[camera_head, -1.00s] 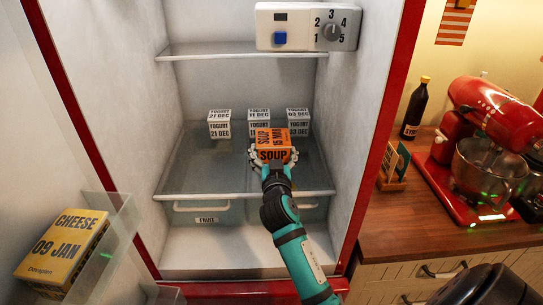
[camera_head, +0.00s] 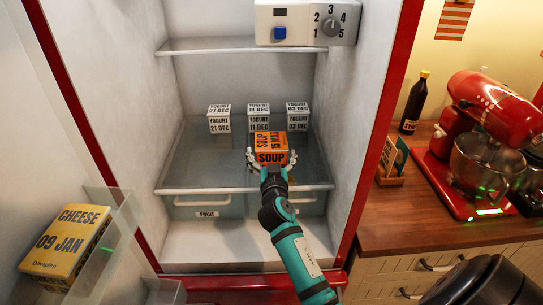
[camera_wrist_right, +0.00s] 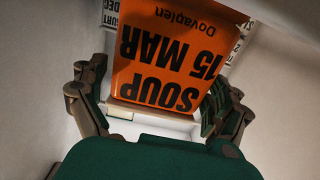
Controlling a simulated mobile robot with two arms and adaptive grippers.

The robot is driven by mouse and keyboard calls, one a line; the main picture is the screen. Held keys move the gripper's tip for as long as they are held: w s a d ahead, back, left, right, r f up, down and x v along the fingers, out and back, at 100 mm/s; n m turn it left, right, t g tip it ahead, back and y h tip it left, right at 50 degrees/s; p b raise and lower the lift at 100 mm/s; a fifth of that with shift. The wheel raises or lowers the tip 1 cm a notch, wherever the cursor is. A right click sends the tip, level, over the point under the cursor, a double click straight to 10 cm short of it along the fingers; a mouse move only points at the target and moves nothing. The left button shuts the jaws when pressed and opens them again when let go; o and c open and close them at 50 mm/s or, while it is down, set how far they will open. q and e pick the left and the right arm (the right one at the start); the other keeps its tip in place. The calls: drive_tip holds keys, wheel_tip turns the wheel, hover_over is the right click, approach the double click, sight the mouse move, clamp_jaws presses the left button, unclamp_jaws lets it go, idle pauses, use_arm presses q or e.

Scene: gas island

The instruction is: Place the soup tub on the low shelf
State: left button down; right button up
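The orange soup tub (camera_head: 271,147) stands upright on the low glass shelf (camera_head: 185,178) of the open fridge, in front of the yogurt tubs. My right gripper (camera_head: 272,160) is at the tub's front with its fingers spread on either side. In the right wrist view the tub (camera_wrist_right: 165,60) lies straight ahead, and the open fingers (camera_wrist_right: 158,98) flank it with a gap visible on the left side. Contact on the right side is hard to tell. My left gripper is not in view.
Several white yogurt tubs (camera_head: 219,118) stand behind the soup. An upper glass shelf (camera_head: 230,46) and control box (camera_head: 306,22) are above. A fruit drawer (camera_head: 207,207) is below. A yellow cheese pack (camera_head: 65,242) sits in the door at left. The shelf's left part is clear.

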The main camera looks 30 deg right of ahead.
drive_tip(key=shift+r, duration=0.15)
drive_tip(key=shift+s+a, duration=0.2)
drive_tip(key=b+v, duration=0.3)
drive_tip(key=v, duration=0.8)
drive_tip(key=shift+s, duration=0.25)
drive_tip(key=shift+a, duration=0.1)
